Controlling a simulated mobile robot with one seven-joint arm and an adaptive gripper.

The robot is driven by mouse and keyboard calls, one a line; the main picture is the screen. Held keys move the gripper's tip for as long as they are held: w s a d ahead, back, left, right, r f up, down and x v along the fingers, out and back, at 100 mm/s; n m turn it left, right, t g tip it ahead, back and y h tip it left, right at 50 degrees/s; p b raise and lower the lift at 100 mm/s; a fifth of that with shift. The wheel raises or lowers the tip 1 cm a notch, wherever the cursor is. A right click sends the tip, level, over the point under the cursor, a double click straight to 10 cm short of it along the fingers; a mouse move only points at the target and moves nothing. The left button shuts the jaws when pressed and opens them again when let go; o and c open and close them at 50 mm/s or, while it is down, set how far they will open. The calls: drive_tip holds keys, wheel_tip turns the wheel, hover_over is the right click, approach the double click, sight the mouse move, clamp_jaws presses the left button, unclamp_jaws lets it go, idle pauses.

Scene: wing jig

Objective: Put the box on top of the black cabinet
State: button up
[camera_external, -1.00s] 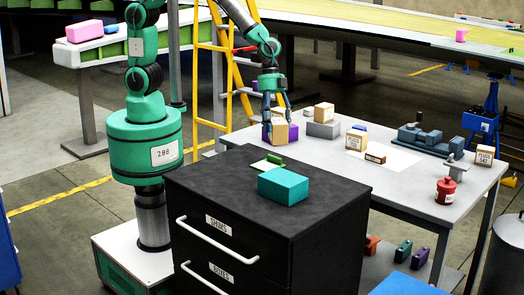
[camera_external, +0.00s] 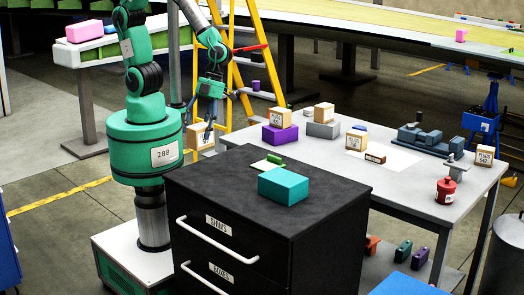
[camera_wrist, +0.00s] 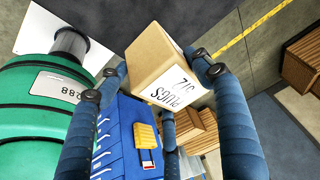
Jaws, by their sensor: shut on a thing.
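My gripper (camera_external: 209,122) is shut on a tan cardboard box (camera_external: 200,138), held in the air left of the work table and behind the cabinet. In the wrist view the box (camera_wrist: 158,62) sits tilted between my fingers (camera_wrist: 160,72), with a white label reading "PLUGS" and a number. The black cabinet (camera_external: 325,220) stands in the front middle, with drawers labelled SHIMS and BOXES. On its top lie a teal block (camera_external: 283,186) and a small green item (camera_external: 272,162) on a pale sheet. My gripper is apart from the cabinet.
A yellow ladder (camera_external: 240,75) stands behind. The cabinet top's left and front areas are clear.

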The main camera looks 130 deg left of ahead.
sight(200, 142)
drive_tip(key=shift+f, duration=2.5)
drive_tip(key=w, duration=0.5)
drive_tip(key=w+d+f, duration=0.1)
drive_tip(key=w, duration=0.4)
drive_tip(key=w+b, duration=0.1)
drive_tip(key=w, duration=0.5)
drive_tip(key=shift+d+f, duration=0.15)
drive_tip(key=shift+f, duration=0.1)
drive_tip(key=shift+f+b, duration=0.35)
drive_tip(key=shift+f, duration=1.4)
drive_tip(key=shift+f, duration=0.15)
drive_tip(key=o, duration=1.3)
